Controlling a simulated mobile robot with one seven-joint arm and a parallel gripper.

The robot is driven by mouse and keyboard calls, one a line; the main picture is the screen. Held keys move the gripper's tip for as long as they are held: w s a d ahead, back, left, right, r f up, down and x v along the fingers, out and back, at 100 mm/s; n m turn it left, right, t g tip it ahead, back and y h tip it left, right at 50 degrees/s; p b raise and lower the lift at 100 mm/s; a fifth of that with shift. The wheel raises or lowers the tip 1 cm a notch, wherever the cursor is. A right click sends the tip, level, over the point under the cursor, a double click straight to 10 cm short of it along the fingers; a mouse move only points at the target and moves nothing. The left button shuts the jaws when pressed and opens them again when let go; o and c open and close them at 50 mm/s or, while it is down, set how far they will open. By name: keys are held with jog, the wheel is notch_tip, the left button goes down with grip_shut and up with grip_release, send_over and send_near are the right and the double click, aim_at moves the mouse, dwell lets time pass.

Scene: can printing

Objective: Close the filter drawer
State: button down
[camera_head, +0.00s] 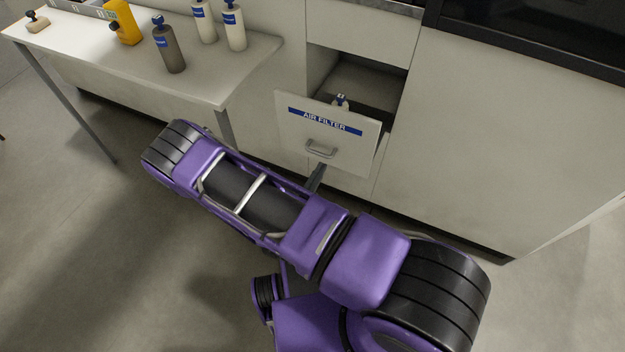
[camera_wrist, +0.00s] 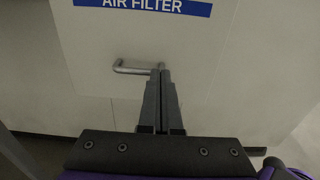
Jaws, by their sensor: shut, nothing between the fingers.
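The filter drawer (camera_head: 352,146) is pulled out from the white cabinet. Its front has a blue "AIR FILTER" label (camera_head: 325,121) and a metal bar handle (camera_head: 320,149). In the wrist view the drawer front (camera_wrist: 215,55) fills the upper part, with the handle (camera_wrist: 130,69) left of my fingertips. My gripper (camera_wrist: 161,70) is shut and empty, its tips at the right end of the handle. I cannot tell whether they touch it. In the head view my arm hides most of the gripper; a dark finger (camera_head: 317,177) shows below the handle.
A white table (camera_head: 215,75) at the left holds a grey bottle (camera_head: 168,50), two white bottles and a yellow device (camera_head: 123,22). Its leg stands left of the drawer. A closed cabinet panel (camera_head: 500,140) lies right of the drawer. The floor at left is clear.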

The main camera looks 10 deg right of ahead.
aim_at(335, 144)
jog(key=x, duration=0.7)
jog(key=shift+w+d, duration=0.1)
jog(key=shift+w, duration=0.1)
jog(key=shift+d, duration=0.1)
jog(key=b+x, duration=0.5)
jog(key=x, duration=1.4)
jog(key=shift+w+f, duration=0.15)
jog(key=shift+w, duration=0.05)
jog(key=shift+x, duration=0.9)
jog(key=shift+w+d+r+b, duration=0.1)
jog(key=shift+d+r+b, duration=0.05)
jog(key=shift+r+b, duration=0.15)
